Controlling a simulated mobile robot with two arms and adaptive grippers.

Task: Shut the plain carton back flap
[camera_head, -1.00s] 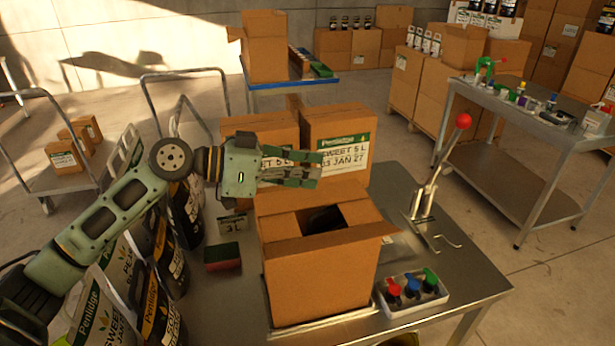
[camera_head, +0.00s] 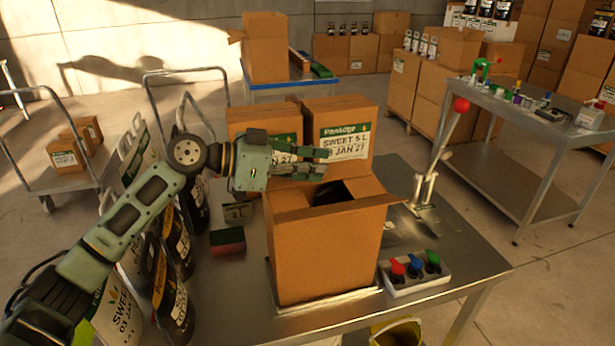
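The plain carton (camera_head: 328,256) stands upright on the steel bench with its top at least partly open and a dark gap (camera_head: 335,191) showing. Its back flap (camera_head: 361,187) is raised along the far side, partly hidden behind my gripper. My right gripper is not in view.
Two labelled cartons (camera_head: 338,126) stand behind the plain carton. A red-knobbed lever (camera_head: 461,106) and a tray of coloured knobs (camera_head: 416,272) are to its right. A dark red block (camera_head: 228,240) and several large bottles (camera_head: 171,303) are to its left.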

